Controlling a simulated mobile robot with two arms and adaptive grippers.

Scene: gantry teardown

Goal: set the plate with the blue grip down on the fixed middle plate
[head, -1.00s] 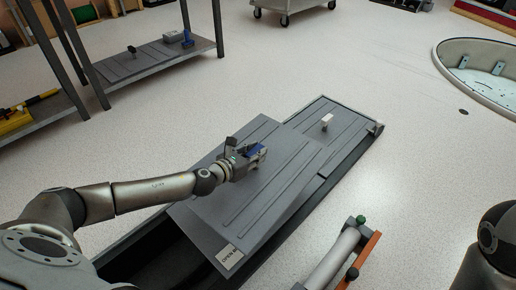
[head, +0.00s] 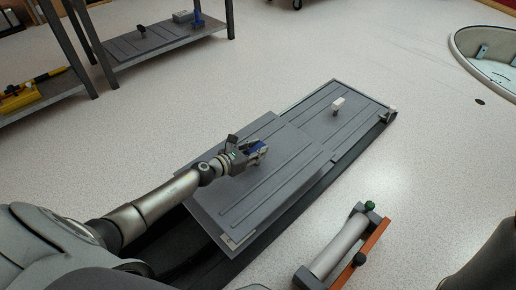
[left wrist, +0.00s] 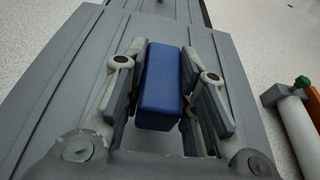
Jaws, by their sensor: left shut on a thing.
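The grey ribbed plate with the blue grip (head: 222,213) is over the near part of a long dark floor channel. My left gripper (head: 256,153) is shut on its blue grip, seen from above in the left wrist view (left wrist: 160,85) with a finger pad on each side. A second grey ribbed plate (head: 345,120), with a small white grip (head: 338,104), lies at the channel's far end. The held plate's far edge meets or overlaps its near side; I cannot tell whether they touch. No separate middle plate is distinguishable. My right gripper is out of view.
A grey cylinder tool (head: 340,243) with a green knob and orange bar lies on the floor right of the channel. A shelf (head: 165,38) holding another plate stands at the back left. A round white rim (head: 468,63) is at upper right. Open floor surrounds these.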

